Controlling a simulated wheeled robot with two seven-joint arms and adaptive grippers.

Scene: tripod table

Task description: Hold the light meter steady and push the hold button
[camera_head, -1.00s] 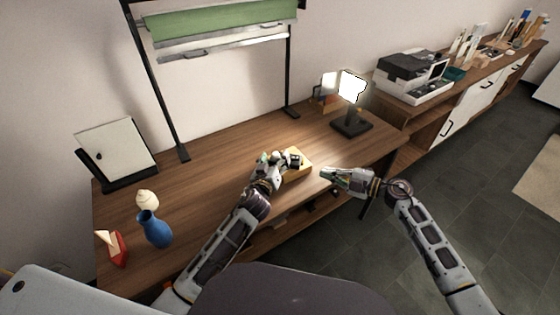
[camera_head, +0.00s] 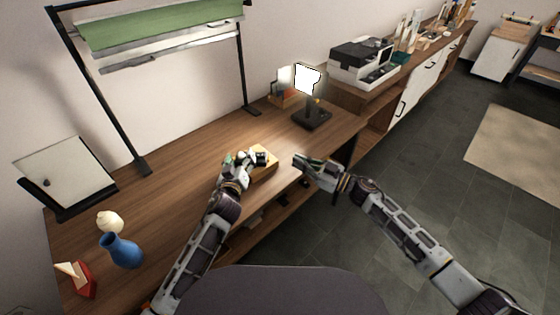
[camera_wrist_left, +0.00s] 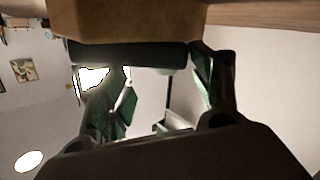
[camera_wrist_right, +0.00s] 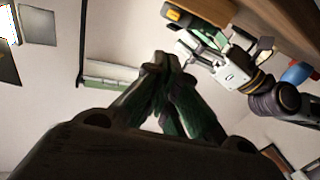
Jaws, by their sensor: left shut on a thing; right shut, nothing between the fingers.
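The light meter (camera_head: 262,158) is a small dark body with a pale top face, at the wooden block (camera_head: 268,172) near the table's front edge. My left gripper (camera_head: 246,158) is shut on it from the left. In the left wrist view a dark body (camera_wrist_left: 130,53), apparently the meter, spans the fingers beside the block (camera_wrist_left: 130,22). My right gripper (camera_head: 298,160) is shut and empty, just right of the block and apart from it. Its fingertips (camera_wrist_right: 165,60) are together in the right wrist view. The hold button is too small to make out.
A lit lamp (camera_head: 312,118) stands behind on the table (camera_head: 175,190). A blue vase (camera_head: 122,252), a cream ornament (camera_head: 110,222) and a red object (camera_head: 78,280) stand at the left. The table is clear between them and the block.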

